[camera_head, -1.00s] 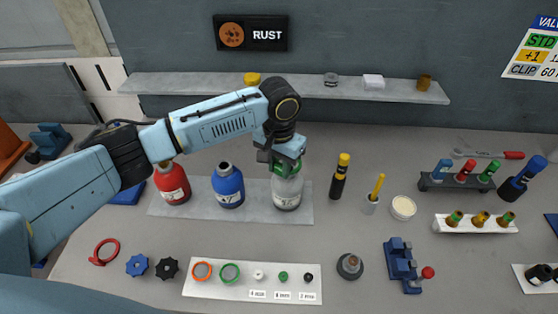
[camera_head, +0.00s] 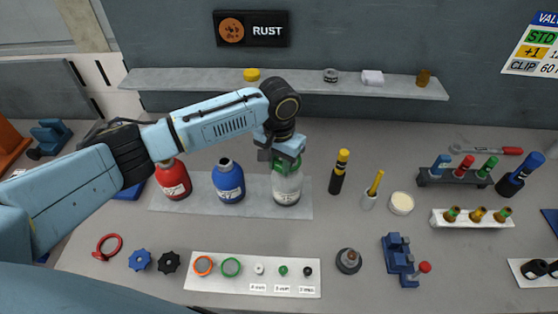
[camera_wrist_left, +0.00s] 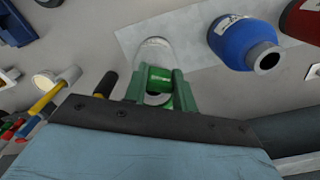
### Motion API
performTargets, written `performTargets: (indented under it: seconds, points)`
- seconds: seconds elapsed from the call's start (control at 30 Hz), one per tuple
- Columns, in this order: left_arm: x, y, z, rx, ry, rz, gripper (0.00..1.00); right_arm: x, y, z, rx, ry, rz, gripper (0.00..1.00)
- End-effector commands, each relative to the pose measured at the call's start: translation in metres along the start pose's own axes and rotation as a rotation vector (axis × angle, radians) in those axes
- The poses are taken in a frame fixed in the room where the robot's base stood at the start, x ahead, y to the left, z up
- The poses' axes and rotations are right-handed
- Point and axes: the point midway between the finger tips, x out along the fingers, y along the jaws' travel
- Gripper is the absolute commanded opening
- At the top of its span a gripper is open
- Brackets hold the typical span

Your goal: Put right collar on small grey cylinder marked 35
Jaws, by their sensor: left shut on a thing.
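The small grey cylinder (camera_head: 287,190) stands on the grey mat, right of a blue cylinder (camera_head: 228,182) and a red cylinder (camera_head: 173,180). Its marking is too small to read surely. A green collar (camera_head: 287,164) shows at its neck, partly hidden by my left gripper (camera_head: 281,156). The gripper is over the cylinder's top and shut on the green collar. In the left wrist view, a green band (camera_wrist_left: 158,79) lies between the fingers around the neck, below the grey cylinder's pale body (camera_wrist_left: 155,50). Whether the collar is fully seated cannot be told. My right gripper is out of view.
A white tray (camera_head: 240,284) in front holds an orange ring (camera_head: 203,266), a green ring (camera_head: 231,267) and small plugs. A black and yellow bottle (camera_head: 339,174) stands close on the right. A shelf (camera_head: 300,88) runs behind. Bare table lies between mat and tray.

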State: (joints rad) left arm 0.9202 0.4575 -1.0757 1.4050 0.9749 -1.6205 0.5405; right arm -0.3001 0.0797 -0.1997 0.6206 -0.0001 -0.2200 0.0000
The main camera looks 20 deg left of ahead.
Motion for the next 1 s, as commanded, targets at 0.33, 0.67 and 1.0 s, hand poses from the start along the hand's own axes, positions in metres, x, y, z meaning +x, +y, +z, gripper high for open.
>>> performTargets:
  seconds: [0.33, 0.67, 1.0]
  points:
    - [0.001, 0.0, 0.001, 0.0, -0.001, 0.0, 0.05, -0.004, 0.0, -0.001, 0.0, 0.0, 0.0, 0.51]
    - [0.001, 0.0, 0.001, 0.0, -0.002, 0.0, 0.05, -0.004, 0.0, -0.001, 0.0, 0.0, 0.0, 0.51]
    - [0.009, 0.0, 0.001, 0.0, -0.002, 0.0, 0.05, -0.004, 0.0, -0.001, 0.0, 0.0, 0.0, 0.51]
